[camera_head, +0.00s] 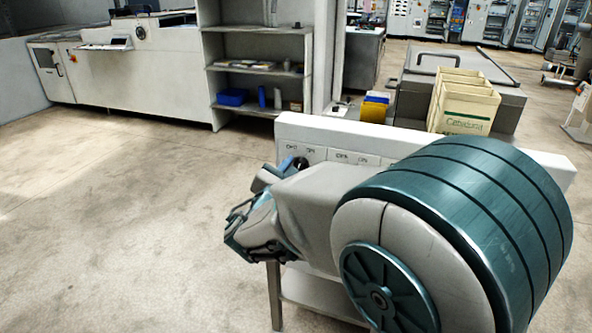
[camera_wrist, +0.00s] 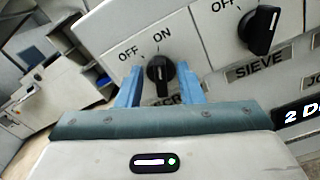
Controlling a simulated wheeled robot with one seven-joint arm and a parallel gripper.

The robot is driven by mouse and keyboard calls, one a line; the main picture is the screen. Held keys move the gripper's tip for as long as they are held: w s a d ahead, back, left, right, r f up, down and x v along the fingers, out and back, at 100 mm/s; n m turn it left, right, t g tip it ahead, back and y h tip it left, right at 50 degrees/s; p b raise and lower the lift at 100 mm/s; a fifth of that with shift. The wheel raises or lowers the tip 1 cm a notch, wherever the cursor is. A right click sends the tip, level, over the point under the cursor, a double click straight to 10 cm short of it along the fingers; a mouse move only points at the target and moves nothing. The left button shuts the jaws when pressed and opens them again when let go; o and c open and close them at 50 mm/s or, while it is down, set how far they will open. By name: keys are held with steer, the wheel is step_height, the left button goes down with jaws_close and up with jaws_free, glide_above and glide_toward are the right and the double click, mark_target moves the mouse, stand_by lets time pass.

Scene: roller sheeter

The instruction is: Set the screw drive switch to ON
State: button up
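The screw drive switch (camera_wrist: 160,73) is a black rotary knob on a pale panel, with OFF at its upper left and ON above it. Its handle stands about upright in the wrist view; I cannot tell surely which mark it points at. The label below it is mostly hidden by my gripper. My gripper (camera_wrist: 160,67) has its two blue fingers apart, one on each side of the knob, with narrow gaps visible. In the head view my arm hides most of the gripper and the knob, in front of the white panel (camera_head: 408,138).
To the right, the black SIEVE knob (camera_wrist: 262,30) has its own label (camera_wrist: 254,71). A dark display (camera_wrist: 300,112) is below it. A box with pale bags (camera_head: 465,100) stands behind the panel. Shelves (camera_head: 258,70) stand at the back; the floor at left is clear.

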steer(key=v, duration=1.3)
steer(key=shift+s+p, duration=0.3)
steer(key=shift+s, duration=0.1)
steer(key=shift+a, duration=0.1)
steer(key=s+d+f+m+g+h+p, duration=0.1)
steer(key=s+d+m+g+p, duration=0.15)
steer(key=d+m+g, duration=0.5)
steer(key=s+d+m+g+h+p, duration=0.25)
steer(key=d+m+g, duration=0.2)
steer(key=d, duration=0.65)
steer(key=s+d+r+m+g+y+p, duration=0.1)
steer(key=s+m+y+p, duration=0.5)
steer(key=m, duration=0.9)
step_height(320, 180, up, 3)
steer(key=g+y+p, duration=0.1)
steer(key=y, duration=0.2)
steer(key=shift+d+m+y+p, duration=0.3)
steer(key=shift+d+y+p, duration=0.05)
